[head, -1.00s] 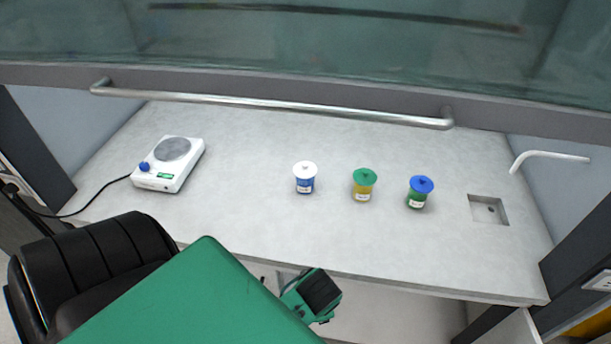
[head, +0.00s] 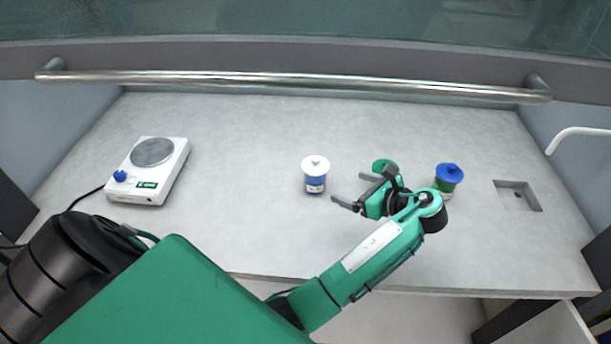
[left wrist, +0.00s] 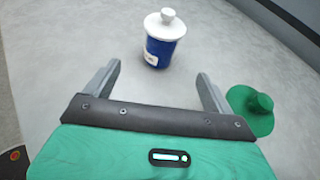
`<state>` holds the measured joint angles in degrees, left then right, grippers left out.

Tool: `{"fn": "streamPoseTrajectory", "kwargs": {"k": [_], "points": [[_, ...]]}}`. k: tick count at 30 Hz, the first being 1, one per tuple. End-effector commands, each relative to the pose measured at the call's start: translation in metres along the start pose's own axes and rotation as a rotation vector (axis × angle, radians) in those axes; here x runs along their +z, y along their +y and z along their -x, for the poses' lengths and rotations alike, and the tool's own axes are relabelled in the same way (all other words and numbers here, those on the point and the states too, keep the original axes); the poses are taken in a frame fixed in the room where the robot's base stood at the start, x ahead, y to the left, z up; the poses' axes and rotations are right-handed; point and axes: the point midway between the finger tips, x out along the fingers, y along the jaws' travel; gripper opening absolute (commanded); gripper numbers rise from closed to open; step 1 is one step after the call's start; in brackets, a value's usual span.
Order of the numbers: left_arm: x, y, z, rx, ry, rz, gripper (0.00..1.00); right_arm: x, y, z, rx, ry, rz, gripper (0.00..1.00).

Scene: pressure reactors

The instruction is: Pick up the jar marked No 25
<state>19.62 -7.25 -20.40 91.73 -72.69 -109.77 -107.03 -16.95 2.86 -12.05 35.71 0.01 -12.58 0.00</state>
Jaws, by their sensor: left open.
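Three jars stand in a row on the grey worktop. The white-lidded blue jar (head: 315,183) stands upright at the left of the row; it also shows ahead of the fingers in the left wrist view (left wrist: 162,48). The green-lidded jar (head: 384,164) is mostly hidden behind my left gripper; its lid shows right of the fingers in the left wrist view (left wrist: 252,110). The blue-lidded green jar (head: 447,178) stands at the right. The label numbers are too small to read. My left gripper (head: 348,189) is open and empty, its fingers pointing toward the white-lidded jar, apart from it. My right gripper is not in view.
A white hotplate (head: 151,168) with a cord stands at the left. A small sink (head: 517,196) and a white tap (head: 580,134) are at the right. A metal handle bar (head: 290,83) runs across the raised sash. The worktop between hotplate and jars is clear.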

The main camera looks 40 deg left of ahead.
Motion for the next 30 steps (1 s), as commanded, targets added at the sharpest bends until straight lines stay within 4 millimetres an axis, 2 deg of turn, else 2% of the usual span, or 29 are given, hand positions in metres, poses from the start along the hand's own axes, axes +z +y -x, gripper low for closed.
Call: {"fn": "streamPoseTrajectory", "kwargs": {"k": [1,3,7,12,19,27,30], "points": [[0.002,0.0,-0.009,0.004,-0.005,-0.003,0.87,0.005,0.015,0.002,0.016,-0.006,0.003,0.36],[0.003,0.001,-0.022,0.004,-0.005,-0.004,0.87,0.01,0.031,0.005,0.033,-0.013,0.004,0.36],[0.003,0.001,-0.049,0.004,-0.004,-0.002,0.87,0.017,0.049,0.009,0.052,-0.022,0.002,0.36],[0.002,0.0,-0.073,0.003,-0.003,-0.001,0.87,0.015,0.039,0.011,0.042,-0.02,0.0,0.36],[0.002,-0.001,-0.086,0.002,-0.002,-0.001,0.87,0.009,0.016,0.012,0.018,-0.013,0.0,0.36],[0.001,-0.004,-0.124,0.003,-0.001,-0.002,0.87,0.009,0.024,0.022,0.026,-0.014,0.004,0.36],[0.0,-0.004,-0.132,0.001,-0.002,-0.001,0.87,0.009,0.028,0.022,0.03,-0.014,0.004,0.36]]}}
